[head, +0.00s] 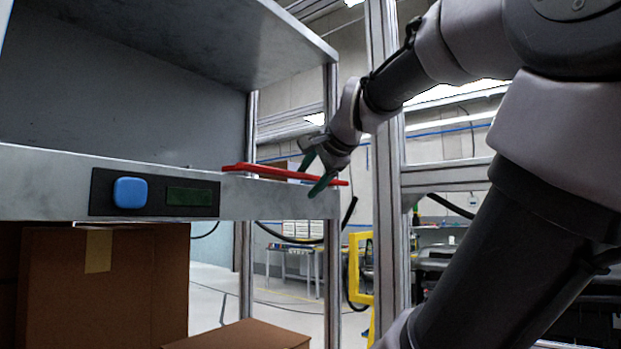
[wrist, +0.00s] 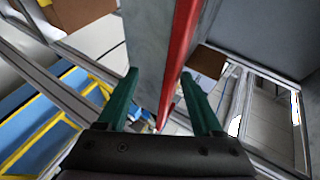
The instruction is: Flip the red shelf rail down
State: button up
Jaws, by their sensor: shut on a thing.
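The red shelf rail (head: 262,171) is a thin bar along the front edge of the grey metal shelf (head: 50,175), right of the shelf's control panel. It lies nearly level in the head view, sloping slightly down to the right. In the wrist view the rail (wrist: 181,45) runs down the picture between the two fingers of my gripper (wrist: 159,74). The fingers stand apart around it; exact contact is hard to see.
A black panel (head: 99,200) with a blue button (head: 130,193) and a dark green display (head: 189,197) is on the shelf front. Cardboard boxes (head: 130,280) are below the shelf. A metal frame post (head: 334,110) stands close behind my gripper.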

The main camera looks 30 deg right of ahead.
jog(key=d+v, duration=0.1)
jog(key=v, duration=0.9)
jog(key=shift+s+a+r, duration=0.2)
jog(key=shift+s+a, duration=0.15)
jog(key=shift+a, duration=0.2)
